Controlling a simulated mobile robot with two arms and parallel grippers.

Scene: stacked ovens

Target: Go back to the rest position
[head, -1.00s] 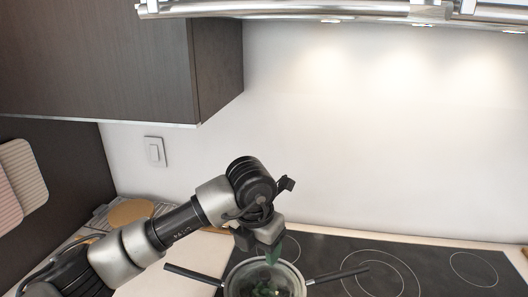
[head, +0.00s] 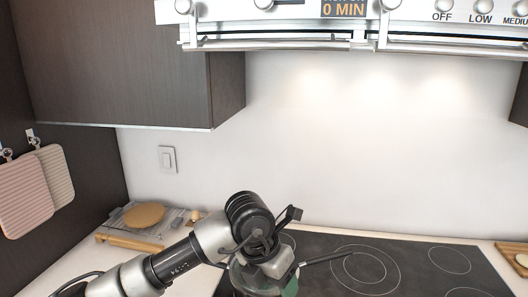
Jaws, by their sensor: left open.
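My left gripper (head: 288,276) is over the pot at the bottom centre of the head view, fingers pointing down. Its jaws are open, though my wrist partly hides them. The pot (head: 237,281) stands on the black cooktop (head: 320,246), with a long dark handle (head: 326,258) reaching right. A translucent green piece (head: 291,287) shows right at the fingers; I cannot tell whether it touches them. Most of the pot's inside is hidden by my arm. My right gripper is not in view.
A steel oven (head: 300,32) with knobs hangs above, beside a dark cabinet (head: 120,65). On the left counter are a rack with a round board (head: 144,215) and a rolling pin (head: 130,242). Mitts (head: 25,195) hang at left. A wooden board (head: 512,257) lies at right.

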